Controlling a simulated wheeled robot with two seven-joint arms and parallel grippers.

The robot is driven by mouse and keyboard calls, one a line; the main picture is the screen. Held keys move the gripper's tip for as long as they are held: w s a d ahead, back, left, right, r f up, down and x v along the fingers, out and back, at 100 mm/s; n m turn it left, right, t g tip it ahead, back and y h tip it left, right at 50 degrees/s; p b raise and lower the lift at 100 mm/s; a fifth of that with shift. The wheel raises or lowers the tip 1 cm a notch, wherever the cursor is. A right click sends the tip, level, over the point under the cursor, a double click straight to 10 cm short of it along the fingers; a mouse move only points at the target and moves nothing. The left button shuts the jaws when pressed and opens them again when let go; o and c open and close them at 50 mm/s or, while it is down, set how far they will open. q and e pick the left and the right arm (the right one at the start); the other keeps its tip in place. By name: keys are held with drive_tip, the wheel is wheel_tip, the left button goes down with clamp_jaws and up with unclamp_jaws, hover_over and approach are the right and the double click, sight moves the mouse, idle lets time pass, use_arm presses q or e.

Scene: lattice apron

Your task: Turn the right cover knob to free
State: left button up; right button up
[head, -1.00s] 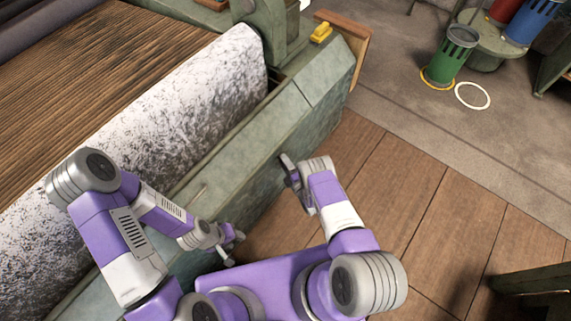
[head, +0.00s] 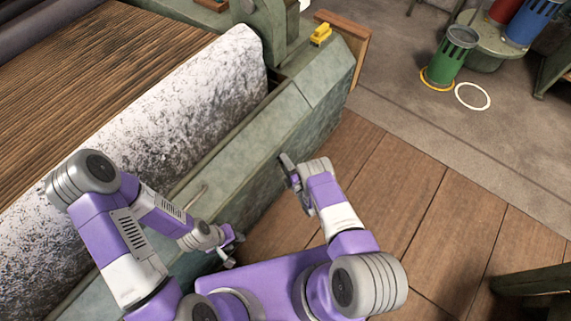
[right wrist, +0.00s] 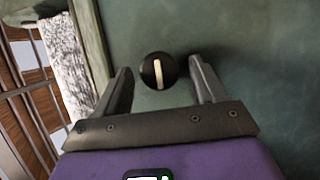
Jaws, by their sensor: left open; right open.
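The right cover knob (right wrist: 158,71) shows in the right wrist view as a round black knob with a pale bar across its face, on a green panel. The bar stands nearly upright in that view. My right gripper (right wrist: 162,80) is open, with one finger on each side of the knob and visible gaps to both. I cannot tell how far the fingertips are from the panel. In the head view my right gripper (head: 288,168) is beside the green machine's front face, and the knob is hidden. My left gripper (head: 232,245) is open and empty beside the same face, further left.
The green machine (head: 314,84) carries a large speckled white roller (head: 190,105) and brown slatted material (head: 90,60). A yellow block (head: 320,35) sits at its far end. A green bin (head: 455,57) stands on the floor at the right. Wooden floor (head: 420,200) is clear.

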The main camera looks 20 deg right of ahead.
drive_tip(key=shift+s, duration=0.1)
drive_tip(key=p+v, duration=0.2)
drive_tip(key=v, duration=0.5)
drive_tip(key=shift+s, duration=0.15)
drive_tip(key=shift+d, duration=0.15)
